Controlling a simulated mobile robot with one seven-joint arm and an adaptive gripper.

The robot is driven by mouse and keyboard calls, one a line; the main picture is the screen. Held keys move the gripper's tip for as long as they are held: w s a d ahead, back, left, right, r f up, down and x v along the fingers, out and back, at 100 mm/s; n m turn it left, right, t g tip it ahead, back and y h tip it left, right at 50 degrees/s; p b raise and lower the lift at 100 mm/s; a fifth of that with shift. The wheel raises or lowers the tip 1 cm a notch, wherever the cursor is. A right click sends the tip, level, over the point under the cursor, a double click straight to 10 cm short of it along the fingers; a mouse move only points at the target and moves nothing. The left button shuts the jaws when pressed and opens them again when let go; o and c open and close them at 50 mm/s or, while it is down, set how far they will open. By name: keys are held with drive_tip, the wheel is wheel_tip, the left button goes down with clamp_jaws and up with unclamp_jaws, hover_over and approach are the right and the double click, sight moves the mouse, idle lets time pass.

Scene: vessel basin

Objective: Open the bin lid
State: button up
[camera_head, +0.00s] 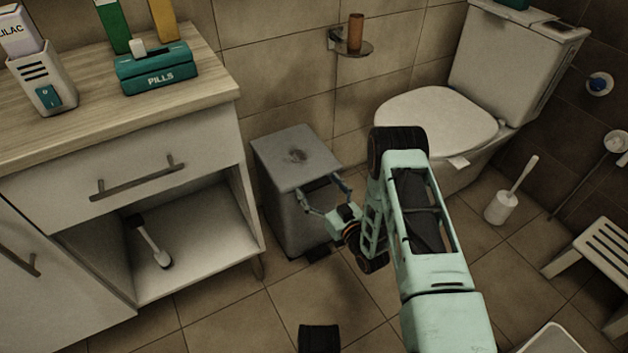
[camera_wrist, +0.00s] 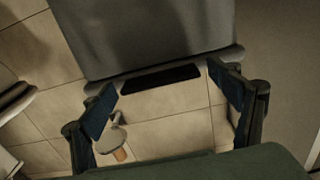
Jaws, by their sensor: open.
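The grey bin (camera_head: 283,208) stands on the floor between the cabinet and the toilet. Its flat grey lid (camera_head: 295,155) looks closed, with a dark smudge on top. My gripper (camera_head: 322,187) is open and empty at the bin's right front, its fingers close to the lid's near edge. I cannot tell whether they touch it. In the wrist view, which looks upside down, the bin (camera_wrist: 150,35) fills the top, with a dark strip (camera_wrist: 160,78) along its edge.
The cabinet (camera_head: 130,185) with an open lower shelf stands left of the bin. The toilet (camera_head: 440,120) is to the right, with a toilet brush (camera_head: 503,205) beside it. A wall holder (camera_head: 350,46) is above the bin. Tiled floor in front is mostly free.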

drive_tip(key=shift+w+a, duration=0.15)
drive_tip(key=shift+w, duration=0.05)
idle(0.3)
